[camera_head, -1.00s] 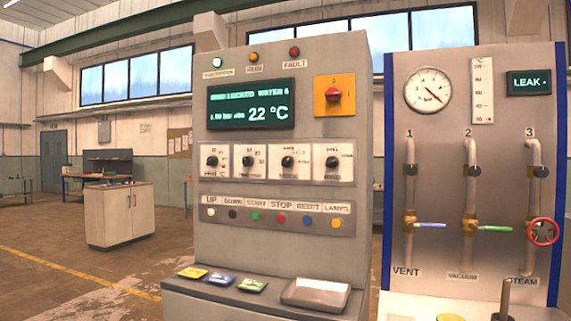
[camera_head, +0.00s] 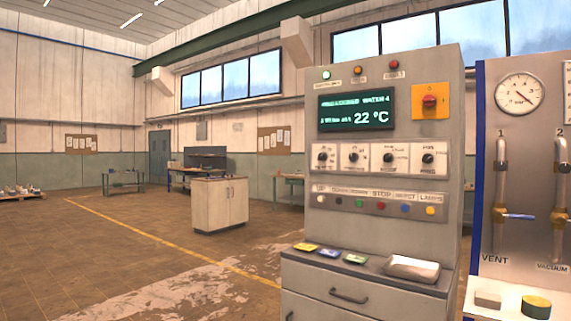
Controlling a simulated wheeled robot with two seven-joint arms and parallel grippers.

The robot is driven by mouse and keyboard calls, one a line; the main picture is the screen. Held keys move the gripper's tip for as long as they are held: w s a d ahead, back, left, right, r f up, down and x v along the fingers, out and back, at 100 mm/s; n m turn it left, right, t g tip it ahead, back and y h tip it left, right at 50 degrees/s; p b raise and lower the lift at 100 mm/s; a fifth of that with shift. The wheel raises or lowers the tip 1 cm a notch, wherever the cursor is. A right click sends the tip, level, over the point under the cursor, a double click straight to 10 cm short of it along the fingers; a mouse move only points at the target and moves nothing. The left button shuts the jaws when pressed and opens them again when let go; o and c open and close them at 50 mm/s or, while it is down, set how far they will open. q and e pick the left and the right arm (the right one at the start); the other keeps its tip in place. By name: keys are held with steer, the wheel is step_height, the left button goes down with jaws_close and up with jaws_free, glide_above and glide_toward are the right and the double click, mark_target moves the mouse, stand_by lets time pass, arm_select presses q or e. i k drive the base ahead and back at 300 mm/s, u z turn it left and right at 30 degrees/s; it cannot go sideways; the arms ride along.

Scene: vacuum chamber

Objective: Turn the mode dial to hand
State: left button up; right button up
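The grey control cabinet (camera_head: 384,234) stands right of centre in the head view. Its row of several black dials sits on white plates below the green display (camera_head: 356,112). The dials include the leftmost one (camera_head: 323,156), the second (camera_head: 354,157), the third (camera_head: 388,158) and the rightmost (camera_head: 428,158). Their labels are too small to read, so I cannot tell which is the mode dial or where it points. A red rotary switch (camera_head: 430,101) on a yellow plate is at the upper right. Neither of my grippers is in view.
Coloured buttons (camera_head: 381,206) run below the dials. Coloured cards (camera_head: 330,252) and a pale tray (camera_head: 412,268) lie on the cabinet's ledge. A valve panel (camera_head: 523,170) stands at right. A beige cupboard (camera_head: 220,204) stands behind at left. The floor (camera_head: 130,265) at left is open.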

mark_target(388, 157)
steer(key=z, duration=1.55)
steer(key=k, duration=0.15)
steer(key=u, duration=2.45)
steer(key=i, duration=1.4)
steer(key=z, duration=1.45)
steer(key=i, duration=0.65)
steer(key=z, duration=0.65)
